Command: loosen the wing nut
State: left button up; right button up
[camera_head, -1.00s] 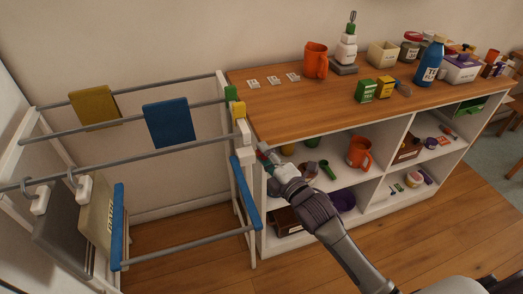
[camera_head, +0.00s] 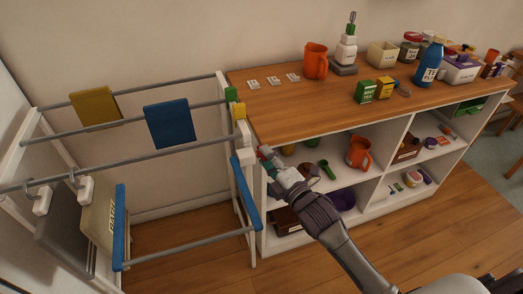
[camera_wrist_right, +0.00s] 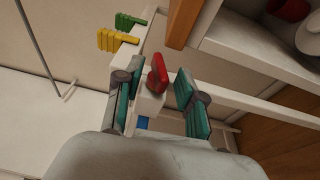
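The wing nut (camera_wrist_right: 158,74) is red and sits on a white block (camera_wrist_right: 149,107) at the end of the drying rack in the right wrist view. My right gripper (camera_wrist_right: 160,92) is open, with one teal-padded finger on each side of the wing nut. Gaps show between the nut and both fingers. In the head view my right gripper (camera_head: 268,158) is at the rack's right end, beside the shelf's left corner. A small red spot shows at its tip there, too small to make out. My left gripper is not in view.
The white rack has grey rails with a yellow cloth (camera_head: 95,106) and a blue cloth (camera_head: 170,123). Yellow clips (camera_wrist_right: 117,40) and green clips (camera_wrist_right: 130,21) are near the nut. The wood-topped shelf (camera_head: 300,112) stands close on the right, holding mugs, boxes and a blue bottle (camera_head: 429,63).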

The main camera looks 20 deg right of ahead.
jog(key=p+v, duration=0.1)
jog(key=v, duration=0.3)
jog(key=shift+s, duration=0.4)
